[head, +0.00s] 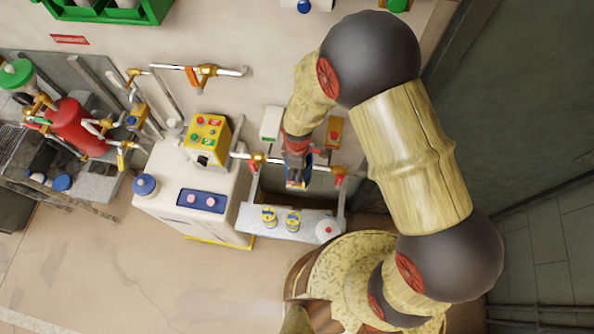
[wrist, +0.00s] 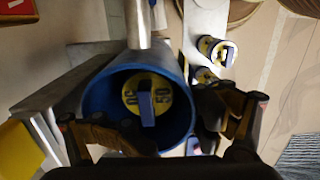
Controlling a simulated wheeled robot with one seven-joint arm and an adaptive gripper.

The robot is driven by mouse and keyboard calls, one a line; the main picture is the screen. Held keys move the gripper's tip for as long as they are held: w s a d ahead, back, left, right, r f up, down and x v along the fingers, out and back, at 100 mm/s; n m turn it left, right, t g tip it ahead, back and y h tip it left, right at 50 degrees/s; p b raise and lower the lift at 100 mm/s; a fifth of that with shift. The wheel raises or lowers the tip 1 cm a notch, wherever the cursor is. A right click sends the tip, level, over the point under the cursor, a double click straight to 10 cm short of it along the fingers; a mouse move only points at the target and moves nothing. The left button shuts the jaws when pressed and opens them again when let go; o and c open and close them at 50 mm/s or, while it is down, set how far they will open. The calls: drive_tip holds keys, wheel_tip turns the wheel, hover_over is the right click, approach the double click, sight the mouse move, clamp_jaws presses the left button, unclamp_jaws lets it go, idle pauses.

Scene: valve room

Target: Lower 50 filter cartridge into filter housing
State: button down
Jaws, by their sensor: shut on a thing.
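In the wrist view the 50 filter cartridge (wrist: 131,96) shows a round yellow cap marked 50 with a blue upright handle. The cap lies inside the round mouth of the blue filter housing (wrist: 187,75), with the rim around it. How deep its lower end sits is hidden. My gripper (wrist: 174,122) has a finger on either side in the lower part of the picture and is shut on the cartridge, though the contact itself is not clear. In the head view my gripper (head: 297,165) points down over the housing, and the cartridge cannot be made out there.
Two more yellow-capped cartridges (head: 268,216) (head: 292,221) stand on a grey shelf (head: 250,219) below the housing. A pipe with red handles (head: 339,172) runs beside it. A white cabinet (head: 185,175) with a yellow button box (head: 207,138) stands to the left.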

drive_tip(key=shift+w+a+r+t, duration=0.1)
drive_tip(key=shift+w+r+t, duration=0.1)
drive_tip(key=shift+w, duration=0.3)
drive_tip(key=shift+w+a+r+t, duration=0.1)
drive_tip(key=shift+w+r, duration=0.1)
drive_tip(key=shift+w, duration=0.3)
drive_tip(key=c, duration=0.7)
unclamp_jaws()
drive_tip(key=shift+o, duration=0.9)
drive_tip(key=shift+r, duration=0.15)
drive_tip(key=o, duration=0.5)
drive_tip(key=r, duration=0.6)
drive_tip(key=shift+s+d, duration=0.1)
drive_tip(key=shift+s, duration=0.15)
drive_tip(key=shift+s+r, duration=0.5)
drive_tip(key=shift+r, duration=0.1)
drive_tip(key=shift+s, duration=0.1)
